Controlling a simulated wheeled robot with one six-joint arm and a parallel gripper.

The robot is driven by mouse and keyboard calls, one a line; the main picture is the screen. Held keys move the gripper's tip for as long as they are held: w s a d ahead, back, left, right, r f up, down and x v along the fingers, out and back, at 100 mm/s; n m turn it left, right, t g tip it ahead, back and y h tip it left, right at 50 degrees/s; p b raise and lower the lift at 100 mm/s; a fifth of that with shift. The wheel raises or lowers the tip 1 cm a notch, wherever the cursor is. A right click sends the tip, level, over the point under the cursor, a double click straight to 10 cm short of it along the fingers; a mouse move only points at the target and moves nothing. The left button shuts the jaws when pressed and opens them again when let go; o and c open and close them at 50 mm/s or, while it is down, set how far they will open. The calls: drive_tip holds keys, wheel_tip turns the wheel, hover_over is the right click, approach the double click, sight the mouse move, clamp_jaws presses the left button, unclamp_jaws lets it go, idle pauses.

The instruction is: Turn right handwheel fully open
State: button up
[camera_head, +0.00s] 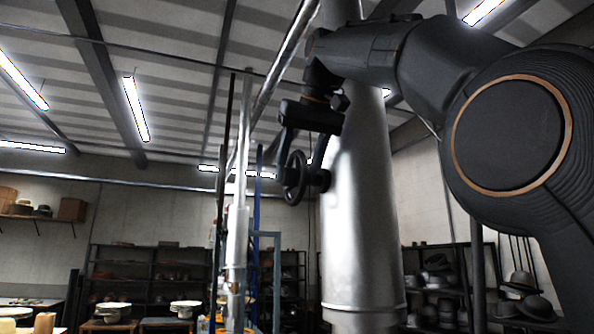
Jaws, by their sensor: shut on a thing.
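The right handwheel (293,179) is a dark wheel seen nearly edge-on at the centre of the picture, on a short dark stem (318,181) at the left side of a big silver column (358,215). My gripper (303,158) reaches down from above, with one finger on the wheel's left and the other on its right. It is shut on the wheel's upper rim. The fingertips are small and dark against the dark wheel, so the exact contact is hard to see.
Vertical pipes and a blue frame (277,275) stand left of the wheel. A slanted silver pipe (265,95) runs above. Shelves with hats (437,285) stand at the back right. My arm fills the upper right.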

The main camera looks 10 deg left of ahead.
sight(301, 153)
idle(0.3)
drive_tip(key=o, duration=1)
drive_tip(key=shift+o, duration=0.2)
drive_tip(key=shift+v, duration=1.9)
drive_tip(key=shift+s+d+r, duration=0.1)
drive_tip(key=shift+s+r, duration=0.15)
drive_tip(key=shift+r, duration=0.15)
drive_tip(key=s+d+b, duration=0.5)
drive_tip(key=s+d, duration=0.1)
drive_tip(key=s, duration=0.4)
drive_tip(key=shift+s+d, duration=0.2)
drive_tip(key=shift+c, duration=0.2)
